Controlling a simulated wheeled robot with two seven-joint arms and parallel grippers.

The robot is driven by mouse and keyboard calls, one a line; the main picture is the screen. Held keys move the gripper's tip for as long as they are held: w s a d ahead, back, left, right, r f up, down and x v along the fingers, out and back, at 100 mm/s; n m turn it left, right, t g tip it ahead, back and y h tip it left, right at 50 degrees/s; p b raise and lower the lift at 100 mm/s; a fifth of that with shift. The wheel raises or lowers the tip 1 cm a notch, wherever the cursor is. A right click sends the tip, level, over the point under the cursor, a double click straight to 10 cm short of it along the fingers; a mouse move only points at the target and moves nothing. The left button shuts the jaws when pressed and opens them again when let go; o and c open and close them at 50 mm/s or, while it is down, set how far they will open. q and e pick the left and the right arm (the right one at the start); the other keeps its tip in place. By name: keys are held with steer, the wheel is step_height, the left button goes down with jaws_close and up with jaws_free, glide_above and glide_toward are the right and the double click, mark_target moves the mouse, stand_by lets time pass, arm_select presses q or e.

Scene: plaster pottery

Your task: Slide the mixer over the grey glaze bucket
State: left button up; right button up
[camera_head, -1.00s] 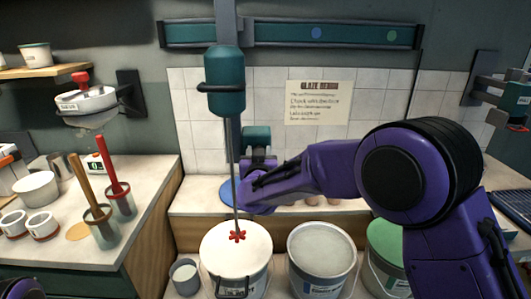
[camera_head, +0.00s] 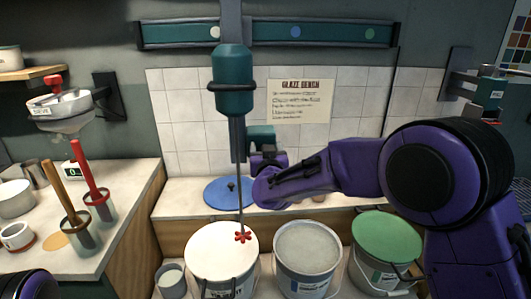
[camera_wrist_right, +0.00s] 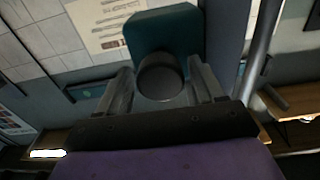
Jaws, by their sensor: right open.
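The mixer (camera_head: 233,80) is a teal motor hanging from a wall rail, with a thin shaft down to a red impeller (camera_head: 243,237). The impeller is over the right part of the white bucket (camera_head: 215,245), left of the grey glaze bucket (camera_head: 306,245). A teal block with a dark round knob (camera_wrist_right: 160,77) sits beside the mixer post. My right gripper (camera_wrist_right: 160,90) is open, its fingers on either side of the knob; whether they touch it cannot be told. The head view largely hides its fingertips. My left gripper is not in view.
A bucket with green contents (camera_head: 386,238) stands right of the grey one. The rail (camera_head: 340,33) continues clear to the right, with blue and green dots. A small grey cup (camera_head: 171,280) stands left of the white bucket.

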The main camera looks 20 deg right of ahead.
steer(key=shift+s+f, duration=0.15)
steer(key=shift+f, duration=0.1)
steer(key=s+a+b, duration=0.2)
steer(key=s, duration=0.8)
steer(key=shift+b, duration=0.4)
steer(key=shift+s, duration=0.1)
